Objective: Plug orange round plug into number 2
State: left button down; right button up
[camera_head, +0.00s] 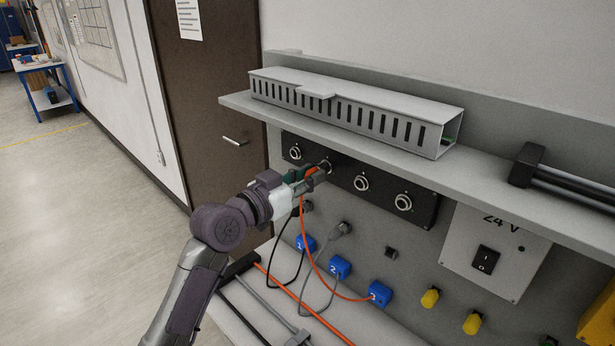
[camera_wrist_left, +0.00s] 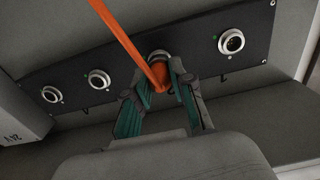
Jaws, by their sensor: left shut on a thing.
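My left gripper (camera_head: 319,173) is shut on the orange round plug (camera_head: 311,171), in front of the second socket from the left (camera_head: 327,164) on the black panel (camera_head: 382,190). In the left wrist view, the orange plug (camera_wrist_left: 161,75) sits between the green-padded fingers (camera_wrist_left: 160,88), with its tip against or very near that socket (camera_wrist_left: 158,55). I cannot tell how far in it is. Its orange cable (camera_head: 312,253) hangs down to the blue block marked 3 (camera_head: 381,293). Blue blocks marked 1 (camera_head: 306,243) and 2 (camera_head: 340,267) stand beside it. My right gripper is not in view.
Other round sockets (camera_head: 361,183) on the panel look empty. A grey shelf with a slotted duct (camera_head: 352,108) overhangs the panel closely. Black and grey cables (camera_head: 328,270) hang below the gripper. A 24 V switch box (camera_head: 493,252) is at right.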

pick_arm(q)
jog(key=c, duration=0.9)
grip_release()
